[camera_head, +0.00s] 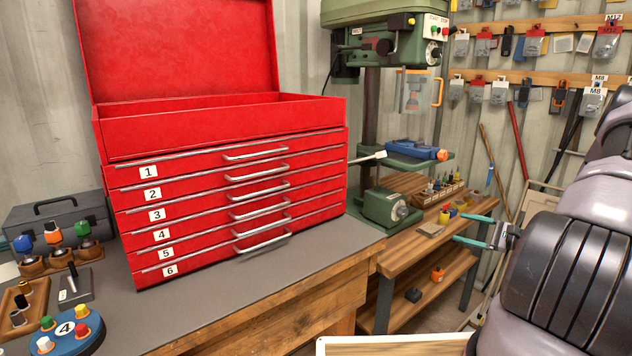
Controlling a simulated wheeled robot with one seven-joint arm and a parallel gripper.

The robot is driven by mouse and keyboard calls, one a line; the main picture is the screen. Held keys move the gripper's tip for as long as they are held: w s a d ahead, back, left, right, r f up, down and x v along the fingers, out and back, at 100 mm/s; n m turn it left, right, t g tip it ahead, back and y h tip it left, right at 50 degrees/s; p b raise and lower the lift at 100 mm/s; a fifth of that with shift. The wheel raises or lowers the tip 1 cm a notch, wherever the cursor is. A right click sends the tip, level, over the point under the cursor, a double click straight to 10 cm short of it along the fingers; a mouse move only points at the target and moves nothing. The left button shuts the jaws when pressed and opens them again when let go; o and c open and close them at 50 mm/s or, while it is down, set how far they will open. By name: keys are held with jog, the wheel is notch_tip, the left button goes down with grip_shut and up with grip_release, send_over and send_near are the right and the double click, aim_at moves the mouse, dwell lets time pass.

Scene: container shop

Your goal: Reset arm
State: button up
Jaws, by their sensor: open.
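My gripper (466,228) is at the right of the head view, in the air in front of the wooden bench with the drill press. Its two teal fingers point left and are apart, with nothing between them. My arm fills the right edge of the view and hides what is behind it.
A red tool chest (222,133) with numbered drawers and a raised lid stands on the grey-topped workbench (215,310). A green drill press (385,207) stands behind, on a wooden bench (410,258). A blue round holder (72,338) and grey case (60,222) are at left.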

jog(key=s+a+r+n+g+h, duration=0.2)
jog(key=s+a+r+n+g, duration=0.3)
jog(key=a+r, duration=0.55)
jog(key=s+a+r+n+g+h, duration=0.2)
jog(key=s+a+r+n+g, duration=0.4)
jog(key=r, duration=0.7)
jog(key=s+a+r+n+t+h, duration=0.1)
jog(key=s+a+r+t+h, duration=0.1)
jog(key=s+r, duration=0.5)
jog(key=s+a+r+n+t+h, duration=0.2)
jog(key=s+a+r+t+h, duration=0.1)
jog(key=s+r, duration=0.4)
jog(key=s+t+h, duration=0.1)
jog(key=s, duration=0.2)
jog(key=shift+s+a+r+t, duration=0.2)
jog(key=shift+s+t, duration=0.1)
jog(key=shift+s, duration=0.1)
